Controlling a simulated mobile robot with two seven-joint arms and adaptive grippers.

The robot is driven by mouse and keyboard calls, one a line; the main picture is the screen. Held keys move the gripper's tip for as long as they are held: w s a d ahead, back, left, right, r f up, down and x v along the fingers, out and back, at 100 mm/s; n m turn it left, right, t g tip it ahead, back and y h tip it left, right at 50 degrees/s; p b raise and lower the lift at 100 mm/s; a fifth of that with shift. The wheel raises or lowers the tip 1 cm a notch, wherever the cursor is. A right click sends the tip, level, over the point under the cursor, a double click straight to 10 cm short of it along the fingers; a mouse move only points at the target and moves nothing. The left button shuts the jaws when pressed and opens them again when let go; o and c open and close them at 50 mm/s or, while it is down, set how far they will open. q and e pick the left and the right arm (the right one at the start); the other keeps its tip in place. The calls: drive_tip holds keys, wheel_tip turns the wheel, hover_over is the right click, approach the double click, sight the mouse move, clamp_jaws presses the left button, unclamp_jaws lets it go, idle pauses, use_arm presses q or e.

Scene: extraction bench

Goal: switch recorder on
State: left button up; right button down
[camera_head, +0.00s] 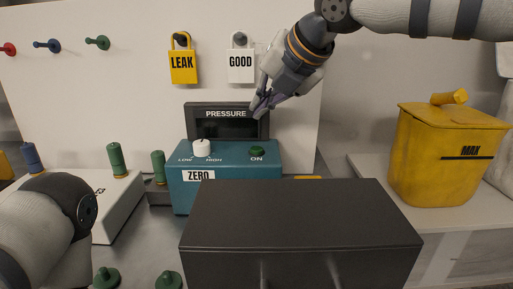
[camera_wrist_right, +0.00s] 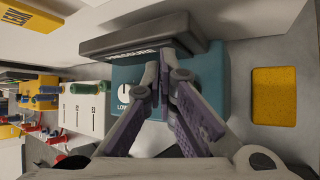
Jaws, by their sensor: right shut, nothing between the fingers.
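The teal recorder (camera_head: 230,190) stands on the bench against the white panel, with a dark PRESSURE display (camera_head: 225,128) on top. In the right wrist view the gripper (camera_wrist_right: 165,65) covers part of the recorder (camera_wrist_right: 208,85); the ON button is hidden there. Of my left arm only a link shows at lower left; its gripper is out of view.
A dark grey box (camera_head: 300,215) stands in front of the recorder. A yellow MAX bin (camera_head: 440,160) is at right. Yellow LEAK (camera_head: 183,65) and white GOOD (camera_head: 241,65) padlocks hang on the panel. Green pegs (camera_head: 117,160) stand at left.

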sight(261, 147)
drive_tip(key=shift+f, duration=2.35)
drive_tip(key=shift+f, duration=0.1)
drive_tip(key=shift+f, duration=0.3)
drive_tip(key=shift+f, duration=0.45)
drive_tip(key=shift+r, duration=0.9)
drive_tip(key=shift+r, duration=2.5)
